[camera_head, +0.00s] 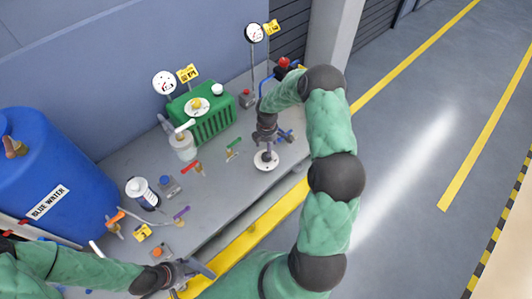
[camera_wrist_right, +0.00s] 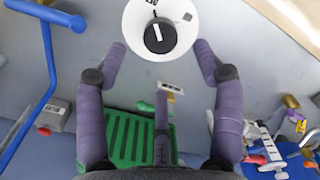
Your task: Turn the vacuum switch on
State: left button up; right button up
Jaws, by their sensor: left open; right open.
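A round white plate with a black knob (camera_wrist_right: 160,36) shows at the top of the right wrist view, with a white mark on the knob and printing on the plate. In the head view the white plate (camera_head: 266,160) lies near the bench's front edge. It seems to be the vacuum switch; its label is not readable. My right gripper (camera_head: 265,143) points down just above it, its open fingers (camera_wrist_right: 161,52) on either side of and short of the knob, apparently not touching. My left gripper (camera_head: 196,272) is open and empty at the bench's lower front edge.
A green ribbed tank (camera_head: 212,122), a blue barrel (camera_head: 52,170) and two gauges (camera_head: 165,84) stand at the back. Valves with coloured handles, bottles and button boxes (camera_head: 169,186) are spread over the bench. A blue pipe (camera_wrist_right: 48,60) runs beside my right gripper.

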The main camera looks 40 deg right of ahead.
notch_tip(320, 180, down, 7)
jog(key=shift+d+r, duration=0.1)
jog(key=shift+c, duration=0.3)
jog(key=c, duration=1.1)
